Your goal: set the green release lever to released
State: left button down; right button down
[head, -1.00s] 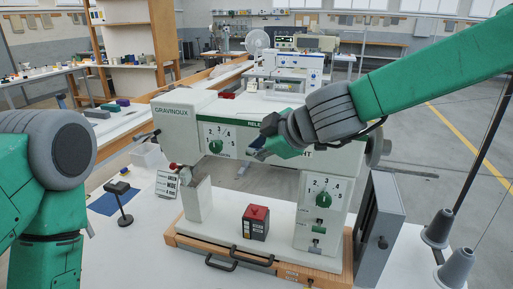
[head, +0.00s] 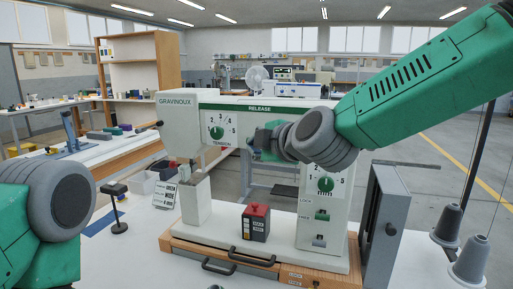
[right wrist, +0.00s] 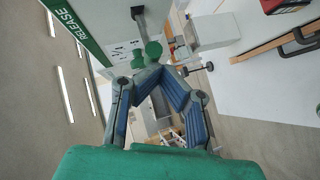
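The white GRAVINOUX press (head: 177,125) stands ahead. Its green band (head: 250,108) reads RELEASE, and the band also shows in the right wrist view (right wrist: 76,30). My right gripper (head: 262,141) is in front of the press arm, below this lettering and right of the green tension dial (head: 216,132). In the right wrist view its fingers (right wrist: 160,73) are apart, with nothing clearly held. Rounded green parts (right wrist: 153,50) show just past the fingertips. I cannot tell whether one is the release lever; its setting is not readable. My left gripper is out of view.
A red-topped block (head: 256,222) sits on the press base. The column carries a second green dial (head: 325,184) and a small green part (head: 322,215) marked LOCK. A grey panel (head: 384,225) and thread cones (head: 446,222) stand right. A small black stand (head: 117,205) is left.

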jog(key=shift+w+d+f+n+t+b, duration=0.15)
jog(key=shift+f+n+t+b, duration=0.3)
jog(key=shift+b, duration=0.45)
jog(key=shift+r, duration=0.1)
dwell(0.7)
